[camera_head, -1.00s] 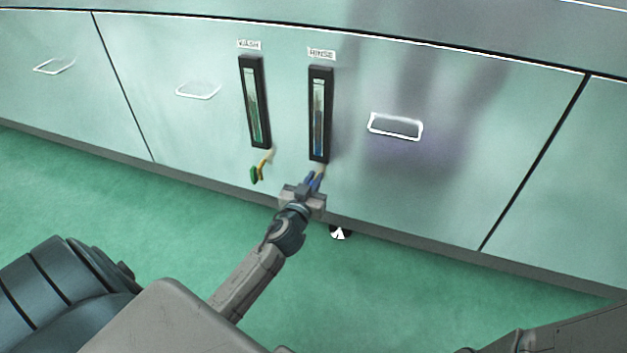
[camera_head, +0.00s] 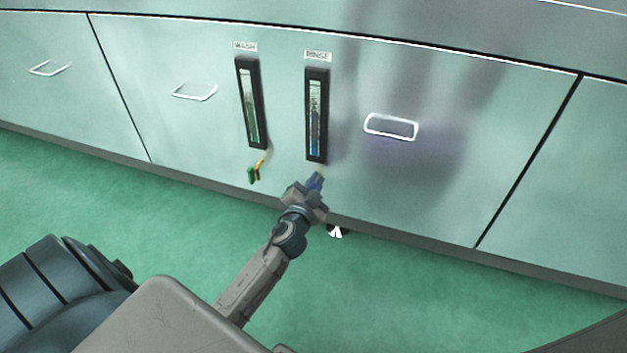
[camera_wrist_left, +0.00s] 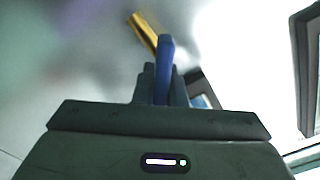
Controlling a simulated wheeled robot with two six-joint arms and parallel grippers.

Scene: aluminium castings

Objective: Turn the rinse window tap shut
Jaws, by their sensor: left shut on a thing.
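The rinse window (camera_head: 317,112) is a black-framed upright sight glass under a RINSE label (camera_head: 318,56) on the steel cabinet front, with blue liquid low in it. The fingers hide part of the handle. My right gripper is not in view.
The wash window (camera_head: 251,103), under a WASH label, stands left of the rinse window. Its green-handled tap (camera_head: 254,173) hangs below it, close to my left gripper. A drawer handle (camera_head: 391,127) protrudes to the right. The green floor (camera_head: 400,290) is clear in front.

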